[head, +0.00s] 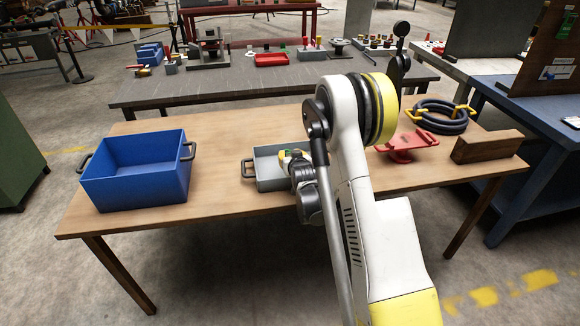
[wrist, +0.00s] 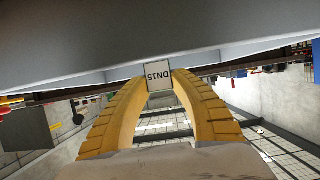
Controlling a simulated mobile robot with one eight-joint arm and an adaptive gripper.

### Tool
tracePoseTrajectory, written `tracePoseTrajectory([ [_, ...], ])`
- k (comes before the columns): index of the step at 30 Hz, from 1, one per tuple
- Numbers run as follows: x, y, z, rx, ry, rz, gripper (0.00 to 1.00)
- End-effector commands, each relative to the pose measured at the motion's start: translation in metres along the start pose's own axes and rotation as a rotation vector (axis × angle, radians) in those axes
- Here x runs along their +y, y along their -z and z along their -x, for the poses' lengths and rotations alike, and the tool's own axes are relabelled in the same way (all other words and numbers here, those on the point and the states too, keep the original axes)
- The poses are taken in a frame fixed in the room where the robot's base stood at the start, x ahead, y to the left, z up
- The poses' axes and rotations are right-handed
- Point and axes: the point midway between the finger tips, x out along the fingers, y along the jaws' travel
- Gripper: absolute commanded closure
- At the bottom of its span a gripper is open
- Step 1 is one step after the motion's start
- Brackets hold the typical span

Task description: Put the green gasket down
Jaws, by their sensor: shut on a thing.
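My gripper (head: 291,156) is low over the grey tray (head: 268,184) in the head view, with its yellow fingers partly hidden by my arm. A small green patch, seemingly the green gasket (head: 285,154), shows at the fingers. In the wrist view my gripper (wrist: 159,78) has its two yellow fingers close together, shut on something. A white label reading DN15 (wrist: 158,76) shows upside down between the fingertips. No green shows in the wrist view, so the gasket's outline and its contact with the tray cannot be told.
A blue bin (head: 140,185) with black handles stands at the left of the wooden table (head: 225,205). A red stand (head: 407,145), a dark ring with yellow clips (head: 440,124) and a brown block (head: 486,146) are at the right. Bare tabletop lies between bin and tray.

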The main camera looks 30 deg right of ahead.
Motion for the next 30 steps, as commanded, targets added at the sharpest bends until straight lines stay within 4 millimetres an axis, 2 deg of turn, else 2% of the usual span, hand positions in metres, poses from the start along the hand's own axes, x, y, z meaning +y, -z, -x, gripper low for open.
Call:
tracePoseTrajectory([
  [8,0.000,-0.037,-0.015,0.000,0.000,0.000,0.83],
  [16,0.000,-0.036,-0.015,0.000,0.000,0.000,0.83],
  [23,0.000,-0.042,-0.017,-0.001,0.000,0.000,0.83],
  [24,0.000,-0.042,-0.017,-0.002,0.000,0.000,0.59],
  [25,0.000,-0.042,-0.017,-0.002,0.000,0.000,0.50],
  [30,0.000,-0.044,-0.017,-0.004,0.000,0.000,0.50],
])
